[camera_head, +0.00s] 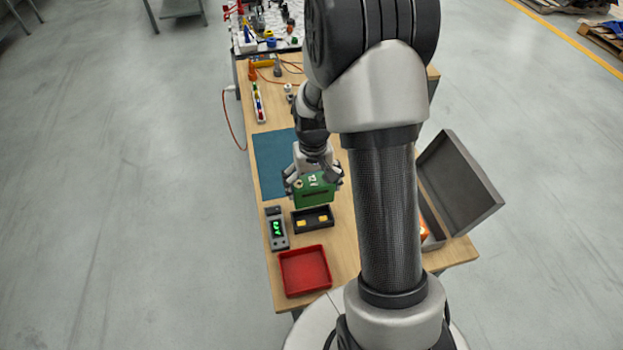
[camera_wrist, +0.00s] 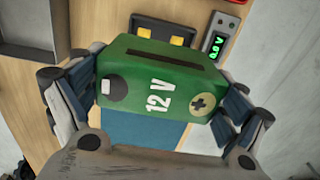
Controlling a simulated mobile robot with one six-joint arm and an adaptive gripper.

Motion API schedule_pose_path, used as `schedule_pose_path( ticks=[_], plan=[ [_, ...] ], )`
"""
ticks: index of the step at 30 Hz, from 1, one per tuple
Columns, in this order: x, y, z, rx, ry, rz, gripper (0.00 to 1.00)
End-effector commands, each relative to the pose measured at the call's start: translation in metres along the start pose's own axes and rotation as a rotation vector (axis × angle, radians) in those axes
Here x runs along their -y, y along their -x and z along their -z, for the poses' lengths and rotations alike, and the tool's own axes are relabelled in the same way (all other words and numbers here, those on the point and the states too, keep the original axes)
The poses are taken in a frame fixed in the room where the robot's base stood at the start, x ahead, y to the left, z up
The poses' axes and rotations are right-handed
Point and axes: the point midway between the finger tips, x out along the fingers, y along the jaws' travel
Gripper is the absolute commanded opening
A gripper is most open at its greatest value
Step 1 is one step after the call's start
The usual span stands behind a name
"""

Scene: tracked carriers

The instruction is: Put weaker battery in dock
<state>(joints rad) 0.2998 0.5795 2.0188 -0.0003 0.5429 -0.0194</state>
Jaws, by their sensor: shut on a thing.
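A green battery (camera_wrist: 160,80) marked 12 V, with a plus sign at one end, is in my gripper (camera_wrist: 155,98), a finger on each side. In the head view the battery (camera_head: 316,194) is held just behind and over a black cradle (camera_head: 313,227) with two yellow pads. The cradle (camera_wrist: 182,41) is empty in the wrist view. I cannot tell whether this cradle is the dock or belongs to the meter. A meter (camera_head: 277,228) with lit green digits stands left of the cradle; its display (camera_wrist: 214,45) seems to read 0.0 V. No second battery is clearly visible.
An empty red tray (camera_head: 305,271) lies at the near end of the table. A blue mat (camera_head: 272,160) lies behind the meter. A grey case with its lid (camera_head: 462,185) open stands at the right, an orange thing inside, partly hidden by my arm. A power strip (camera_head: 259,102) lies farther back.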

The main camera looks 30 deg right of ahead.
Motion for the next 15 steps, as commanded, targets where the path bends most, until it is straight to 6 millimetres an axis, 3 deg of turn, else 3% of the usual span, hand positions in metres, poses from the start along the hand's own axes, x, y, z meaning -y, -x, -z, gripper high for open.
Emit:
schedule_pose_path(
  ticks=[6,15],
  plan=[
    [0.0,-0.05,0.0,0.0,0.0,0.0,0.24],
    [0.0,-0.076,0.001,-0.003,0.0,0.0,0.24]
  ],
)
